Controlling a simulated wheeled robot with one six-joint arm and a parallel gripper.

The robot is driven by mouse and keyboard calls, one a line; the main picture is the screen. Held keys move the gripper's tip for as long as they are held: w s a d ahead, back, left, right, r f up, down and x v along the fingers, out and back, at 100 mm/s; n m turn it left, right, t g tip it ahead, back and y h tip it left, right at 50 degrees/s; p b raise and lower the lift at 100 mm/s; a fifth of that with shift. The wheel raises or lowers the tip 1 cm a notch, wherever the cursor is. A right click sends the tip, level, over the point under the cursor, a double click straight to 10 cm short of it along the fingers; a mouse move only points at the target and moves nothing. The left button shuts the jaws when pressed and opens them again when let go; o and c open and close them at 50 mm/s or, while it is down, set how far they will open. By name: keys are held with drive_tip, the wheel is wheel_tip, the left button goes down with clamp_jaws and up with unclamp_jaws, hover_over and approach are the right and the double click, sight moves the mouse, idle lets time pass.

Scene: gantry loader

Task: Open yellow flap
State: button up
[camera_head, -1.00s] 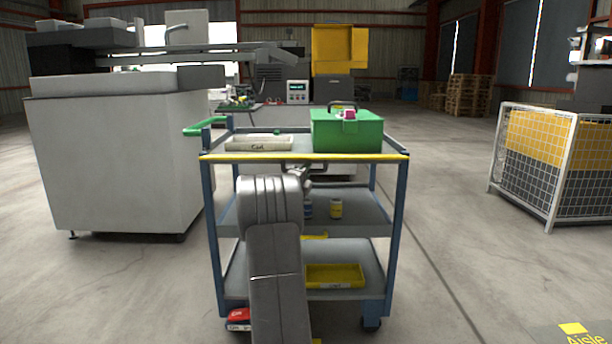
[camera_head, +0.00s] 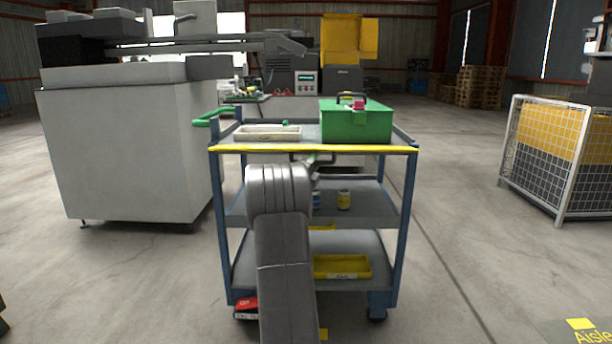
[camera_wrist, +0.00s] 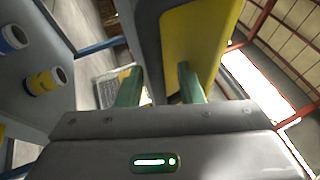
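A yellow panel (camera_head: 349,38) stands upright on a grey machine (camera_head: 345,80) at the back, behind the cart, in the head view. Whether it is open or shut cannot be told. In the head view my arm rises in front of the cart and its end is largely hidden at the top shelf. In the wrist view my gripper (camera_wrist: 160,88) has two green fingers spread apart, with nothing clearly held. A broad yellow surface (camera_wrist: 201,38) with a grey part beside it lies just beyond the fingers. I cannot tell whether it is the flap or the cart's yellow edge.
A blue cart (camera_head: 405,210) with a yellow front edge stands close ahead, carrying a green toolbox (camera_head: 350,124) and a white tray (camera_head: 268,133). A large grey cabinet (camera_head: 130,150) is left. A mesh cage (camera_head: 560,155) is right. Floor between cart and cage is clear.

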drive_tip(key=p+v, duration=0.1)
drive_tip(key=v, duration=1.2)
drive_tip(key=shift+p, duration=0.3)
